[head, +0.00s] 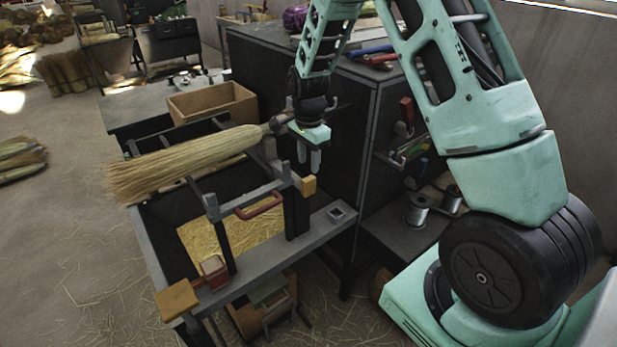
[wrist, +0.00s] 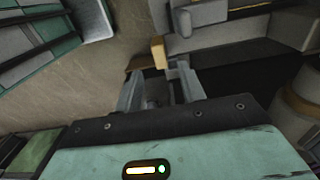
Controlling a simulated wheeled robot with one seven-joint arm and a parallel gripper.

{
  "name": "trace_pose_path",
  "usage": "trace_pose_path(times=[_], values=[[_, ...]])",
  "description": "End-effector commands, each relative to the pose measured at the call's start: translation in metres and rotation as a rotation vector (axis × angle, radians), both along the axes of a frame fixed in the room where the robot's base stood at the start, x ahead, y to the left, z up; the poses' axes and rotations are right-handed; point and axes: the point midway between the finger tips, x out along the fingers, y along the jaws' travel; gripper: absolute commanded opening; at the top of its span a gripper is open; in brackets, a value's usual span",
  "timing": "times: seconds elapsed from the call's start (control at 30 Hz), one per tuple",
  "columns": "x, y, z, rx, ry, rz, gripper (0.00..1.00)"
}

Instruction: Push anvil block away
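My gripper (head: 309,158) hangs over the right side of the metal winding bench, fingers pointing down. In the wrist view its two fingers (wrist: 160,90) stand apart with nothing held between them. A small yellow block (head: 308,186) sits at the right end of a grey crossbar, just below the fingertips; a yellow block (wrist: 158,53) also shows just beyond the fingers in the wrist view. I cannot tell for sure whether this is the anvil block. The broom (head: 185,165) lies across the bench frame, its handle end by my gripper, partly hidden.
A red curved handle (head: 259,206) and a red block (head: 213,270) are on the bench's front part. A wooden tray (head: 212,104) stands behind the broom. A dark cabinet (head: 297,95) stands close behind my gripper. Wire spools (head: 418,210) sit on a shelf at right.

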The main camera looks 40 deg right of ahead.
Motion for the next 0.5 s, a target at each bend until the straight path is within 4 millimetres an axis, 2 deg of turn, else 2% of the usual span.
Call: trace_pose_path(times=[0.23, 0.5], values=[[-0.001, 0.000, -0.047, 0.002, 0.004, -0.001, 0.40], [0.000, 0.000, -0.072, 0.000, 0.000, 0.000, 0.40]])
